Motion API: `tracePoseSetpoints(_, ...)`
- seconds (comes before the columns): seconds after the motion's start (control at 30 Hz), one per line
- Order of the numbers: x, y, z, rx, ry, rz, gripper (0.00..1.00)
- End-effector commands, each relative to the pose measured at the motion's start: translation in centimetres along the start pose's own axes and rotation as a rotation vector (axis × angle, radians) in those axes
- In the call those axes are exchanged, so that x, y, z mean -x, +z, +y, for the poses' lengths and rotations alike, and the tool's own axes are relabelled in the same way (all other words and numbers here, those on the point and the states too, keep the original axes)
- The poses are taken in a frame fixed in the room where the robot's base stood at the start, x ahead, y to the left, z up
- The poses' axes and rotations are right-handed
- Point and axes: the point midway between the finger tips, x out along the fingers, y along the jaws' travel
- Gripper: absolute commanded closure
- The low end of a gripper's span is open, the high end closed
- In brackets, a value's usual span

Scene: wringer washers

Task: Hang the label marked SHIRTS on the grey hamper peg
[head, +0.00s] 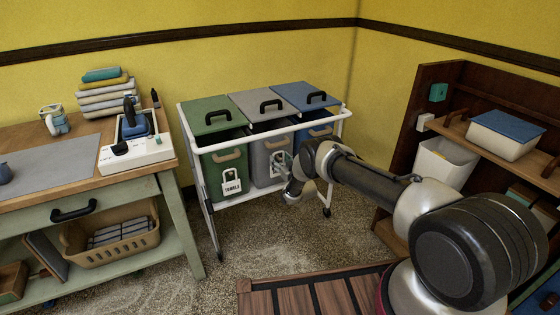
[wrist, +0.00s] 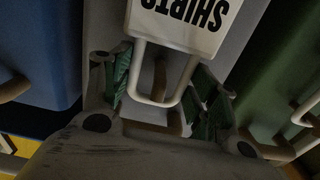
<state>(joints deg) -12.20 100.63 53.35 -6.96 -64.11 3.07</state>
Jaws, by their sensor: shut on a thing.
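The white SHIRTS label (wrist: 178,22) shows upside down in the wrist view, its pale wire loop between the green-padded fingers of my gripper (wrist: 161,90). My gripper is shut on this label. In the head view my gripper (head: 288,168) is in front of the grey hamper (head: 262,168), the middle one of three, with the label (head: 279,160) against its front. A tan-brown part shows inside the loop in the wrist view; I cannot tell if it is the peg or whether the loop is around it. A TOWELS label (head: 231,185) hangs on the green hamper (head: 222,163).
The hampers stand in a white-framed cart (head: 208,205), with a blue hamper (head: 318,131) on the right. A workbench (head: 185,215) is at left. A wooden shelf unit (head: 400,165) with a white bin (head: 443,160) is at right. Speckled floor lies open before the cart.

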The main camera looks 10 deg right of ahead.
Motion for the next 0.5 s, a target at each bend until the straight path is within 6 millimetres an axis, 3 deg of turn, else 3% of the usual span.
tracePoseSetpoints(0.5,0.0,1.6,0.0,0.000,0.000,0.002,0.73)
